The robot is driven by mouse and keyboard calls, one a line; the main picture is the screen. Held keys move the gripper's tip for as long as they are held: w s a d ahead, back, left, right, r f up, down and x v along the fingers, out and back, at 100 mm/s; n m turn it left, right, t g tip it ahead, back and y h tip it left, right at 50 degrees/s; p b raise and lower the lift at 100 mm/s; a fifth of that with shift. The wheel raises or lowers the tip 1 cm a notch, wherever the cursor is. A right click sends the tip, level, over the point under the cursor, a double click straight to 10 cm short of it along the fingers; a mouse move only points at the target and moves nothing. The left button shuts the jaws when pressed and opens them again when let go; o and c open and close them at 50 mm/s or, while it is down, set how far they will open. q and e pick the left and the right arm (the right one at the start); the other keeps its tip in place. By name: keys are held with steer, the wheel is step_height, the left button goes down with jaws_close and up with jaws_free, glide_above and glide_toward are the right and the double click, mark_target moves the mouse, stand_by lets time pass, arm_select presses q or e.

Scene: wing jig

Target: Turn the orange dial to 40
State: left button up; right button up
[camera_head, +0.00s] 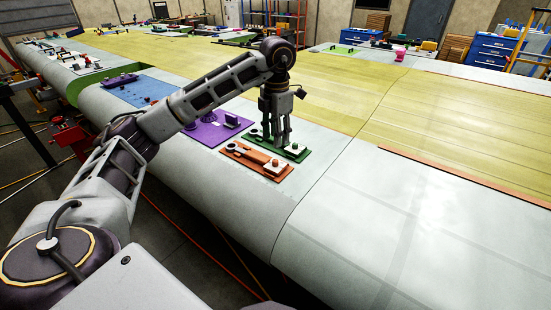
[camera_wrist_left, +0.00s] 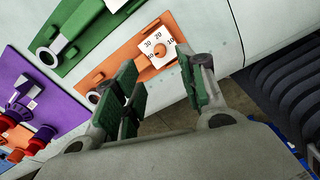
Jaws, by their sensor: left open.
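The orange panel (camera_head: 250,157) lies on the pale wing surface. In the wrist view, the same orange panel (camera_wrist_left: 118,62) carries a white plate (camera_wrist_left: 167,62) with printed numbers. The small orange dial (camera_wrist_left: 159,52) sits in the middle of that plate; which number it points to is too small to tell. My left gripper (camera_head: 278,143) points down over the neighbouring green panel in the head view. In the wrist view, my left gripper (camera_wrist_left: 156,66) is open and empty, with green-padded fingers spread on either side of the plate. My right gripper is not in view.
A green panel (camera_head: 300,156) lies just behind the orange one. A purple panel (camera_head: 205,136) with knobs and a blue panel (camera_head: 140,90) lie farther left. The wing's near edge drops to the floor. The wing surface (camera_head: 400,235) to the right is clear.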

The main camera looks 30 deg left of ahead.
mark_target(275, 160)
arm_select(q)
steer(key=shift+a+f+p, duration=0.1)
steer(key=shift+f+p, duration=0.5)
steer(key=shift+f, duration=4.05)
jaws_close()
